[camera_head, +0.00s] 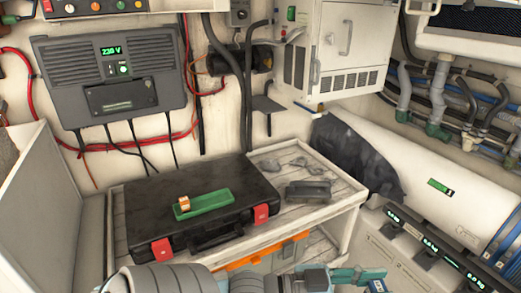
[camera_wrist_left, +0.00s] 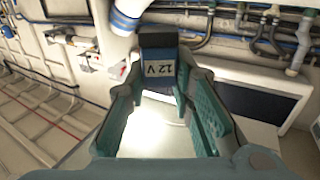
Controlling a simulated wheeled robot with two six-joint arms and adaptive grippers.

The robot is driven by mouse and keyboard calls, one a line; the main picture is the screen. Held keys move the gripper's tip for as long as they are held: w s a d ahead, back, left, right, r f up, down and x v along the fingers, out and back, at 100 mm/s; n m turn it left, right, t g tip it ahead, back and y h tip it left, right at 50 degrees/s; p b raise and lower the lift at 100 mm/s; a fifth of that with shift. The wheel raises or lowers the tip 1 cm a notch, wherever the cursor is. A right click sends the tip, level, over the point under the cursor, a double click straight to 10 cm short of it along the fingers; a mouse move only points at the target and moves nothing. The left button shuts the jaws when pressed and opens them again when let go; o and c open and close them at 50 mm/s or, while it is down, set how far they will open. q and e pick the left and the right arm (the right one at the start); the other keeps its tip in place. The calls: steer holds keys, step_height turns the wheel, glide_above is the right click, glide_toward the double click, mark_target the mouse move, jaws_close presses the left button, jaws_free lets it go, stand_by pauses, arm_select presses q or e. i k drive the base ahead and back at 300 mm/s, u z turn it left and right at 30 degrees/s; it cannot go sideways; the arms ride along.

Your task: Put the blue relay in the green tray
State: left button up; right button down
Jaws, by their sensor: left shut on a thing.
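The green tray (camera_head: 212,201) lies on the closed lid of a black case (camera_head: 150,197). A small orange-and-white item (camera_head: 184,203) sits at its left end. My left gripper (camera_head: 368,277) is at the bottom of the head view, right of and nearer than the case, well apart from the tray. In the left wrist view, its teal fingers (camera_wrist_left: 168,95) are shut on the blue relay (camera_wrist_left: 160,68), a dark block with a blue band and an upside-down "12V" label. A blue part of the relay also shows at the fingertips in the head view (camera_head: 377,285). My right gripper is not in view.
A dark grey block (camera_head: 308,190) and grey scraps lie on the slatted shelf (camera_head: 320,212) right of the case. A large white cylinder (camera_head: 420,175) and white units with green displays (camera_head: 405,235) stand at the right. An orange box (camera_head: 270,255) is under the shelf.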

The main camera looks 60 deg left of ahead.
mark_target(204, 204)
steer(key=z, duration=0.05)
steer(key=i, duration=1.35)
steer(key=u, duration=2.35)
